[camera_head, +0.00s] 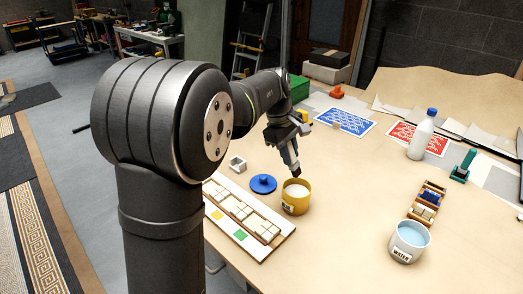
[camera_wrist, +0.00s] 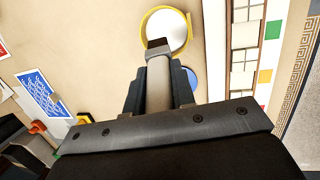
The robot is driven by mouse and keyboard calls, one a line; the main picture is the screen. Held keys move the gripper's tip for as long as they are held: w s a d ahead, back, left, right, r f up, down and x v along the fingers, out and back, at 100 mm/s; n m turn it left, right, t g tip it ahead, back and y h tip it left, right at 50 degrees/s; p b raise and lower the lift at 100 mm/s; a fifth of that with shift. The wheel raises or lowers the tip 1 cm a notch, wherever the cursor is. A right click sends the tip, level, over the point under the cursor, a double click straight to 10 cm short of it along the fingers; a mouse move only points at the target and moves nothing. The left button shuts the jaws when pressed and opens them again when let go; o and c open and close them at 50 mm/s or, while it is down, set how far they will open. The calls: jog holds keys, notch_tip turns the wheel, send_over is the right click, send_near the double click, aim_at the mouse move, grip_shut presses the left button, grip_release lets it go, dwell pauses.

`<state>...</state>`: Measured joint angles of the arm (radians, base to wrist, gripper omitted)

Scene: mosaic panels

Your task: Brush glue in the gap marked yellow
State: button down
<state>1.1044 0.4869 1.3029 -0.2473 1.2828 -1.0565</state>
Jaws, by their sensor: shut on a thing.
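My gripper (camera_head: 289,152) is shut on a brush (camera_wrist: 158,82) with a pale handle and a dark tip. The brush points down at the yellow glue pot (camera_head: 296,206), which holds white glue. In the wrist view the dark tip overlaps the near edge of the white glue in the pot (camera_wrist: 189,38). I cannot tell whether the tip touches the glue. The white mosaic panel (camera_head: 262,249) lies left of the pot with rows of cream tiles (camera_head: 241,210) and gaps between them. A yellow-orange mark (camera_head: 217,214) and a green mark (camera_head: 240,235) lie along its near edge.
A blue lid (camera_head: 263,184) lies beside the pot, with a small white square piece (camera_head: 237,163) behind it. A water cup (camera_head: 409,242), a wooden tile box (camera_head: 427,203) and a white bottle (camera_head: 421,136) stand to the right. The table between pot and cup is clear.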

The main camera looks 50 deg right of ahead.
jog(key=shift+s+d+f, duration=0.1)
jog(key=shift+s+d, duration=0.05)
jog(key=shift+s, duration=0.15)
jog(key=shift+f, duration=2.85)
jog(key=shift+f, duration=0.65)
jog(key=shift+r, duration=3.6)
